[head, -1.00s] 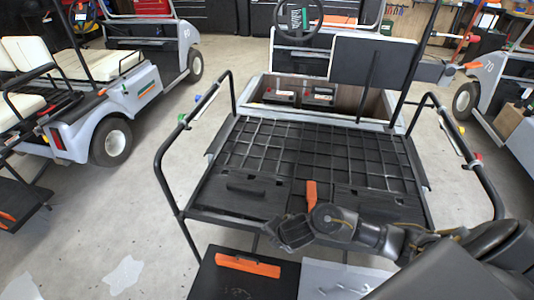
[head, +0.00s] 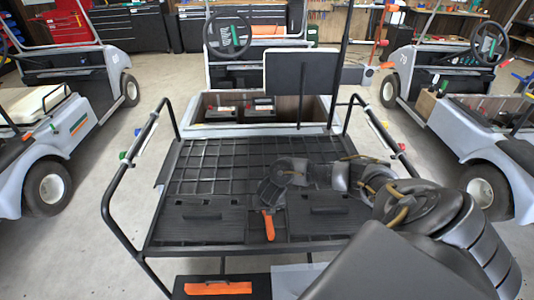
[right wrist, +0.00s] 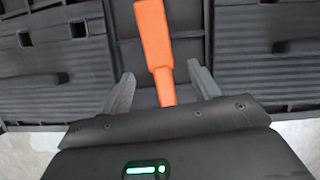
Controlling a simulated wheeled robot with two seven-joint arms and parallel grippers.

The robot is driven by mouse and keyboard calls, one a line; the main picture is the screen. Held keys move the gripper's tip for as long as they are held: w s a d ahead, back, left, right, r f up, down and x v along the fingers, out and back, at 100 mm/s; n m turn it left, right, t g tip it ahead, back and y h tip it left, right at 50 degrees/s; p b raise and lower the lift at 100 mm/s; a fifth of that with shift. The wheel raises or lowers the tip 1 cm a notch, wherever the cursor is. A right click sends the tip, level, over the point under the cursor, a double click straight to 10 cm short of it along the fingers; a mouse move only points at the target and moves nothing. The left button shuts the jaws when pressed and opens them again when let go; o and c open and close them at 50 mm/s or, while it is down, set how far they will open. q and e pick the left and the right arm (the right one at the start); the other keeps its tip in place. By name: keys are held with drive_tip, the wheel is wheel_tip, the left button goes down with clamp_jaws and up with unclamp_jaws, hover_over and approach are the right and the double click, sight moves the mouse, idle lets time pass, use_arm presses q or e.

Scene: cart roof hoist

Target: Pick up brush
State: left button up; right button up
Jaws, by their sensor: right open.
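An orange handle (head: 268,225), seemingly the brush's, lies on the black rear deck (head: 200,165) of the middle cart, between two dark panels. Its far end is hidden under my right gripper (head: 268,192), and I see no bristles. In the right wrist view the orange handle (right wrist: 155,40) runs up the picture between the two spread grey fingers of my right gripper (right wrist: 160,72). The gripper is open, with a finger on each side of the handle and a gap on both sides. My left gripper is not in view.
Black side rails (head: 128,160) flank the deck. A wooden-lined bay (head: 290,108) with dark boxes lies behind it, below an upright black backrest (head: 300,72). A second orange object (head: 218,288) lies on the low black step in front. Other carts stand left and right.

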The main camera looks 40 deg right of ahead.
drive_tip(key=shift+x, duration=2.95)
drive_tip(key=c, duration=1.1)
drive_tip(key=shift+r, duration=0.2)
